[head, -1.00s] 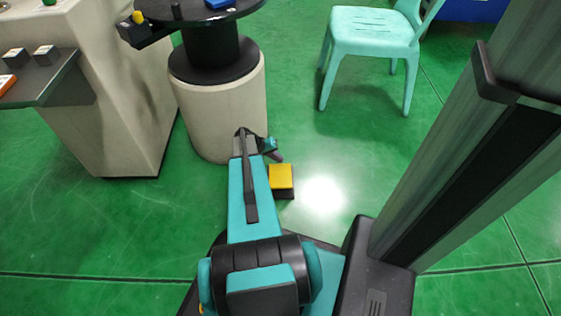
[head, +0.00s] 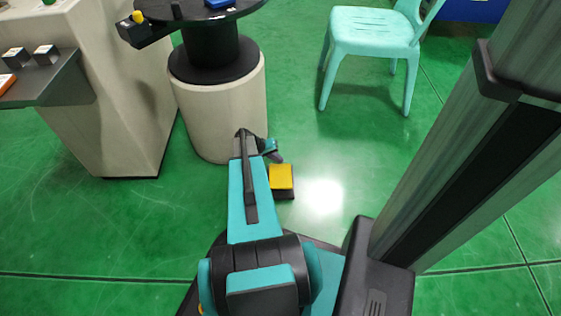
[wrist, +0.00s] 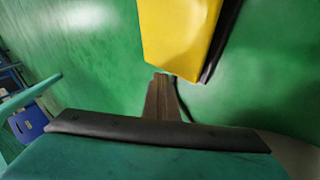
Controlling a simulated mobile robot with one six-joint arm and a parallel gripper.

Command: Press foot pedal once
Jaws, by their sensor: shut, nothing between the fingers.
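The foot pedal (head: 281,176) has a yellow top on a dark base and sits on the green floor, just right of my arm in the head view. My gripper (head: 279,158) is low, at the pedal's far edge. In the wrist view, the pedal's yellow top (wrist: 178,38) fills the upper middle. The closed fingers of my gripper (wrist: 160,78) point at its near edge, with nothing held. The tips look very near the yellow top; I cannot tell whether they touch it or whether it is pressed down.
A round beige pedestal (head: 220,115) with a dark round table stands just beyond my gripper. A beige machine cabinet (head: 115,100) with a grey shelf is at left. A turquoise chair (head: 370,38) stands at back right. The floor right of the pedal is clear.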

